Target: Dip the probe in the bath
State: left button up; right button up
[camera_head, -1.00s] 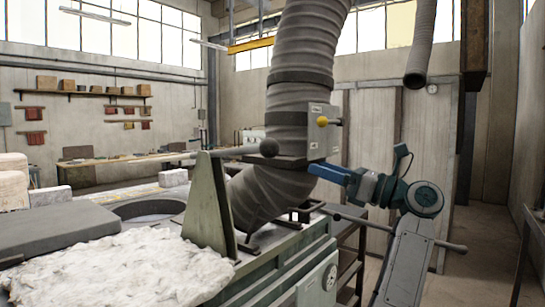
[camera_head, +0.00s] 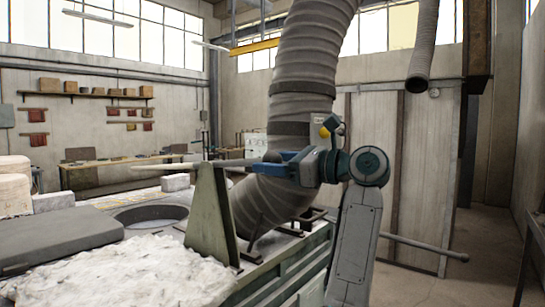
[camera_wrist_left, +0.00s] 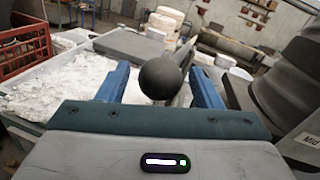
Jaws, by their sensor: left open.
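The probe (camera_head: 160,166) is a long pale rod lying across the top of an upright green bracket (camera_head: 207,215). Its dark ball end shows in the left wrist view (camera_wrist_left: 160,79). My left gripper (camera_head: 276,159), with blue fingers, is open at this ball end. In the wrist view the ball sits between the two fingers, with gaps on both sides. The bath (camera_head: 150,216) is a round, dark-rimmed opening left of the bracket, below the rod's far part. My right gripper is not in view.
A thick grey ribbed duct (camera_head: 300,80) rises close behind my left gripper. A grey slab (camera_head: 60,240) and white crusted material (camera_head: 130,270) lie in front of the bath. A rod-like lever (camera_head: 425,245) sticks out at lower right. A red crate (camera_wrist_left: 22,50) stands at left.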

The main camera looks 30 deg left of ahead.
pick_arm(q)
jog(key=shift+a, duration=0.3)
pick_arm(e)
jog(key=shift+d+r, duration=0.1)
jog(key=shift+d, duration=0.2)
pick_arm(q)
grip_shut()
jog(key=a+r+p, duration=0.1)
jog(key=r, duration=0.2)
jog(key=a+r+p, duration=0.1)
jog(key=r, duration=0.3)
jog(key=a+r+p, duration=0.1)
jog(key=r, duration=0.2)
jog(key=shift+w+a+r, duration=0.2)
jog(key=shift+w+a, duration=0.1)
jog(key=shift+a, duration=0.1)
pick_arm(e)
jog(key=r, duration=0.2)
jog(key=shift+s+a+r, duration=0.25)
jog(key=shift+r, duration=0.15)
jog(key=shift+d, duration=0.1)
pick_arm(q)
jog(key=shift+c, duration=1.6)
grip_release()
jog(key=o, duration=0.3)
jog(key=shift+w, duration=0.1)
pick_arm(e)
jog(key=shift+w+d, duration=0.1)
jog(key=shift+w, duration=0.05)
